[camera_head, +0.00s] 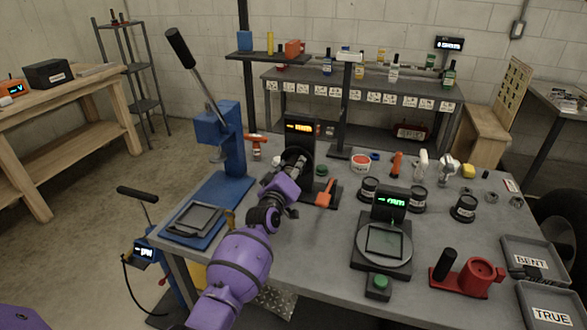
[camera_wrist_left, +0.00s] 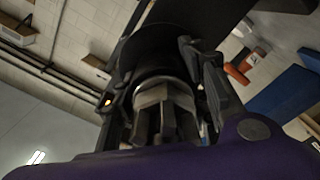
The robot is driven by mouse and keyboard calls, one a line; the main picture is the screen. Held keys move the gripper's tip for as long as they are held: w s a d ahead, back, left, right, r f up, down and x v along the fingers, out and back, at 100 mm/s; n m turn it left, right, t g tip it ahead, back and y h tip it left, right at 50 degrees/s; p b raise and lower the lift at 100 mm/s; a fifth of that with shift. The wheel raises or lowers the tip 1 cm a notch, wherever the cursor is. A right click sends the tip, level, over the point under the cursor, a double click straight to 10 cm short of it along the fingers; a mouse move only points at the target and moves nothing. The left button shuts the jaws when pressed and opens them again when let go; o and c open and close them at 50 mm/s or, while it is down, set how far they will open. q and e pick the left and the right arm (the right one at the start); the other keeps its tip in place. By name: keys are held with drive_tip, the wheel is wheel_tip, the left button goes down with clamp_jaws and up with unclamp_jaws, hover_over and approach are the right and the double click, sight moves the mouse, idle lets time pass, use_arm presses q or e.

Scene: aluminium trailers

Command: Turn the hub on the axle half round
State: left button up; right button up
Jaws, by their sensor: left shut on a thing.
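The hub (camera_head: 298,157) is a dark round piece on the axle of a black stand (camera_head: 301,128) with a lit orange display. My left gripper (camera_head: 291,175), at the end of the purple arm, is up against the hub's near side and hides part of it. In the left wrist view the dark fingers (camera_wrist_left: 163,95) stand on both sides of the hub's round end (camera_wrist_left: 160,62) and are shut on it. The axle itself is mostly hidden. My right gripper is in neither view.
A blue lever press (camera_head: 231,140) stands left of the stand. An orange-red handle (camera_head: 325,193) lies close to its right. A round gauge plate (camera_head: 384,240), black cups (camera_head: 464,208), a red fixture (camera_head: 474,278) and trays marked BENT (camera_head: 513,244) and TRUE (camera_head: 530,291) occupy the right side.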

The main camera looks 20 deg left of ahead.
use_arm(q)
drive_tip(key=shift+d, duration=0.1)
drive_tip(key=o, duration=1.1)
drive_tip(key=shift+o, duration=0.2)
drive_tip(key=s, duration=1.2)
drive_tip(key=shift+a, duration=0.2)
